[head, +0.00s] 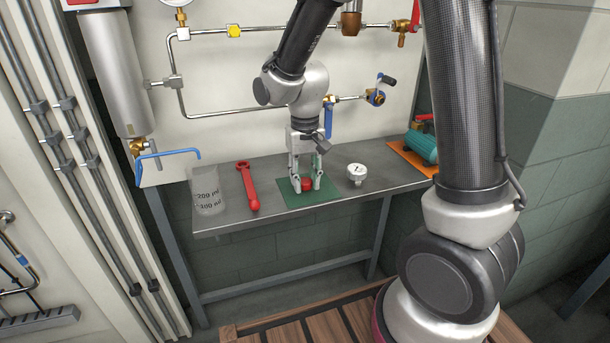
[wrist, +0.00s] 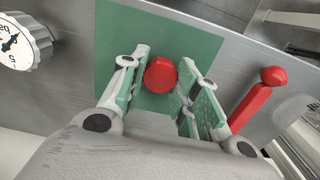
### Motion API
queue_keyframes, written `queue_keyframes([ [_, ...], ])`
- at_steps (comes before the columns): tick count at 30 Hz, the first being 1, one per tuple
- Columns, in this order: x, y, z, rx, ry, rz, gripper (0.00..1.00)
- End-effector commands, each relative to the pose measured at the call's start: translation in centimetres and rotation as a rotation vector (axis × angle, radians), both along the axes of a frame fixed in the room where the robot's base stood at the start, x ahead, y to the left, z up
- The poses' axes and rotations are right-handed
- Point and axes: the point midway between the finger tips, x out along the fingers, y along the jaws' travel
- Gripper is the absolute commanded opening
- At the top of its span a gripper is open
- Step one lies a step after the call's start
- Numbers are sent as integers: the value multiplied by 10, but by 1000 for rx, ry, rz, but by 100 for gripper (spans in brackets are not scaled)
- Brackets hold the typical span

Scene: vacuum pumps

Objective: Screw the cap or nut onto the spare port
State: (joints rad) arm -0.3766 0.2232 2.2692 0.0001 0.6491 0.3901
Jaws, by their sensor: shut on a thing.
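A round red cap (head: 307,185) is at the green mat (head: 322,193) on the metal bench. My gripper (head: 306,182) points down over the mat, with its fingers on both sides of the cap. The wrist view shows the cap (wrist: 160,74) between the two fingertips of my gripper (wrist: 163,77), shut on it. The cap looks to be at or just above the mat; I cannot tell if it touches. Pipework with valves and fittings (head: 404,38) runs along the wall panel above the bench. I cannot tell which fitting is the spare port.
On the bench (head: 225,220) are a clear beaker (head: 207,192), a red wrench (head: 247,186), a dial gauge (head: 357,174), and a teal part (head: 423,147) on an orange mat (head: 402,153). A blue valve handle (head: 329,118) hangs close to the right of my wrist.

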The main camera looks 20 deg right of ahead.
Motion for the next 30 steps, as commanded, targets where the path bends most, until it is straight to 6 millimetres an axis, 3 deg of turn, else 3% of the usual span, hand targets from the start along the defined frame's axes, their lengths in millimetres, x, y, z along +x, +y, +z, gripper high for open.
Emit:
queue_keyframes([
  [26,0,0,-12,-1,1,-2,2],
  [27,0,0,-12,0,1,-2,38],
  [30,0,0,-11,0,1,-2,56],
])
